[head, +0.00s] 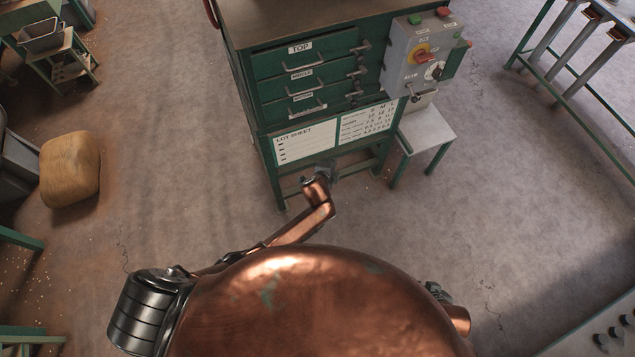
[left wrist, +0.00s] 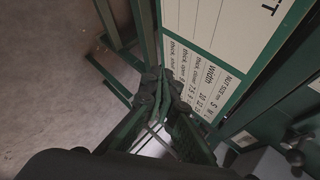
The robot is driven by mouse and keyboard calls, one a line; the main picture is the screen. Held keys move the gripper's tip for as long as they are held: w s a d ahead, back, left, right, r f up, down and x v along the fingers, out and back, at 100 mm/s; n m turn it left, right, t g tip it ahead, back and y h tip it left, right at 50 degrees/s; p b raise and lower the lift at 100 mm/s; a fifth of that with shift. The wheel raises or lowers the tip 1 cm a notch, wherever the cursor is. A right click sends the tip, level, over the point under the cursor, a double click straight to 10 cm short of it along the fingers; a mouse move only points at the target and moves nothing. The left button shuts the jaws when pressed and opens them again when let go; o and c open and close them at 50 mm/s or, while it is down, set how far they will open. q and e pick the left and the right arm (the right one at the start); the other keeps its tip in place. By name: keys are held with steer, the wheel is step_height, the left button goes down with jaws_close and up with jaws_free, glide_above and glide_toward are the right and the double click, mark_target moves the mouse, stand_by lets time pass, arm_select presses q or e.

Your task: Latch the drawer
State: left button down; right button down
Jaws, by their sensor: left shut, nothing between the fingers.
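A green cabinet holds three stacked drawers with metal handles: the top drawer (head: 329,53), the middle drawer (head: 270,94) and the bottom drawer (head: 273,115). All look about flush with the cabinet front. Small dark latches sit at their right ends, by the top (head: 363,46), middle (head: 357,72) and bottom (head: 354,95) drawers. Their exact turn is too small to tell. My left gripper (head: 323,168) is below the drawers, in front of the cabinet's lower frame. In the left wrist view its fingers (left wrist: 160,80) are together and empty, beside the size sheet. My right gripper is out of view.
A grey control box (head: 404,61) with red and yellow switches juts out right of the drawers. A lot sheet (head: 305,143) and a size sheet (head: 366,122) hang below them. A small white-topped stand (head: 428,130) is at the right. Open floor lies in front.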

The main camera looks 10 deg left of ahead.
arm_select(q)
steer(key=s+a+f+n+g, duration=0.1)
steer(key=s+a+f, duration=0.3)
steer(key=f, duration=0.4)
steer(key=shift+s+a+f+n+g+p, duration=0.3)
steer(key=shift+s+n, duration=0.2)
steer(key=shift+s, duration=0.25)
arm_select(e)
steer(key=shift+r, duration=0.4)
